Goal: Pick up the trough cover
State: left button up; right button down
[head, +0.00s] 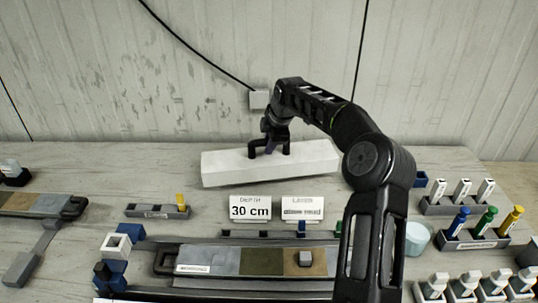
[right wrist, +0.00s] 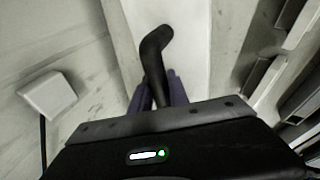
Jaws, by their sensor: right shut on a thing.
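The trough cover (head: 315,160) is a long white block with a black bar handle (head: 285,148) on top, at the back of the table near the wall. My right gripper (head: 268,138) is above it, shut on the handle. In the right wrist view the bent black handle (right wrist: 153,58) runs between the purple-grey fingers, with the white cover (right wrist: 185,25) behind it. I cannot tell whether the cover rests on the table or hangs just above it. My left gripper is not in view.
A dark tray holding a core (head: 262,262) lies at the front centre, behind it a "30 cm" card (head: 250,208). Racks of white and coloured-cap tubes (head: 470,238) stand at the right. A wall box (head: 259,99) with a cable is behind my gripper.

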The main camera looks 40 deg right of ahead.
notch_tip(320, 180, up, 6)
jog(key=shift+r, duration=0.1)
